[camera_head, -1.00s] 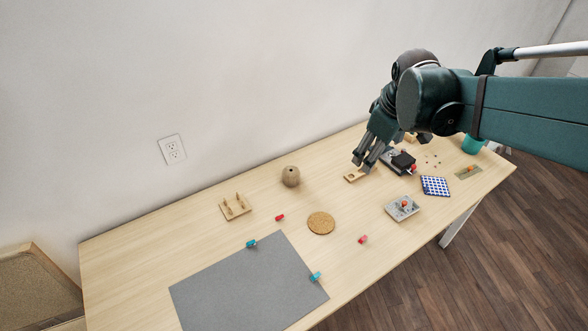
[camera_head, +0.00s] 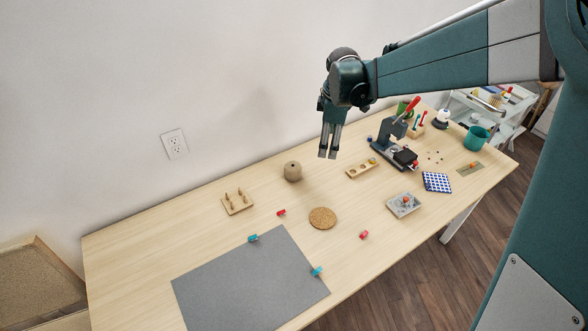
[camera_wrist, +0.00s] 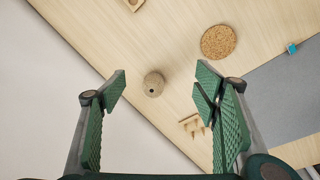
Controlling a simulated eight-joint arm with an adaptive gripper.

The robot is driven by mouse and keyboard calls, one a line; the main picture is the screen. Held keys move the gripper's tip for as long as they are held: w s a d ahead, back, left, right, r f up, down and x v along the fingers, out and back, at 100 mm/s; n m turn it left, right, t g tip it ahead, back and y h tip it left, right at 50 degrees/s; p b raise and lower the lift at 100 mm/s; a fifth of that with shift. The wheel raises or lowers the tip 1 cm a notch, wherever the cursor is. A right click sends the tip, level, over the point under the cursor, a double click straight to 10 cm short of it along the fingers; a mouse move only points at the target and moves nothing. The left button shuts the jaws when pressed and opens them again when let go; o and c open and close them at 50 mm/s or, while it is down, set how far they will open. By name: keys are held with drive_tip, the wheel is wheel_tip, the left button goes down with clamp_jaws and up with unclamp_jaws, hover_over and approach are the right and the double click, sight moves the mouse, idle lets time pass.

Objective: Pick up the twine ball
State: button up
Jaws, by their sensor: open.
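The twine ball (camera_head: 293,171) is a tan round ball with a dark hole in it, standing on the wooden table near the wall side. In the wrist view the twine ball (camera_wrist: 153,84) lies beyond the fingertips, between their lines and nearer the left finger. My gripper (camera_head: 328,155) is open and empty, in the air above the table, to the right of the ball in the head view. The open green fingers also show in the wrist view (camera_wrist: 160,88). Nothing hides the ball.
A peg board (camera_head: 238,202) stands left of the ball. A cork coaster (camera_head: 322,218) and red clip (camera_head: 281,212) lie in front. A wooden block with holes (camera_head: 361,168) and a small press (camera_head: 393,143) are to the right. A grey mat (camera_head: 248,283) covers the front left.

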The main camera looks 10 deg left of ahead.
sight(292, 165)
drive_tip(key=w+a+f+n, duration=0.1)
drive_tip(key=a+f+n, duration=0.1)
drive_tip(key=a+f, duration=0.2)
drive_tip(key=w+a+f+n+g, duration=0.1)
drive_tip(key=w+a+f+n, duration=0.1)
drive_tip(key=a+f, duration=0.3)
drive_tip(key=w+a+f+n, duration=0.2)
drive_tip(key=a+f, duration=0.2)
drive_tip(key=f, duration=0.2)
drive_tip(key=shift+a+g+h, duration=0.15)
drive_tip(key=shift+g+h, duration=0.15)
drive_tip(key=shift+a+f, duration=0.3)
drive_tip(key=shift+f, duration=0.05)
drive_tip(key=shift+f, duration=1.3)
drive_tip(key=shift+f+b, duration=0.5)
drive_tip(key=shift+f, duration=2.15)
drive_tip(key=c, duration=1)
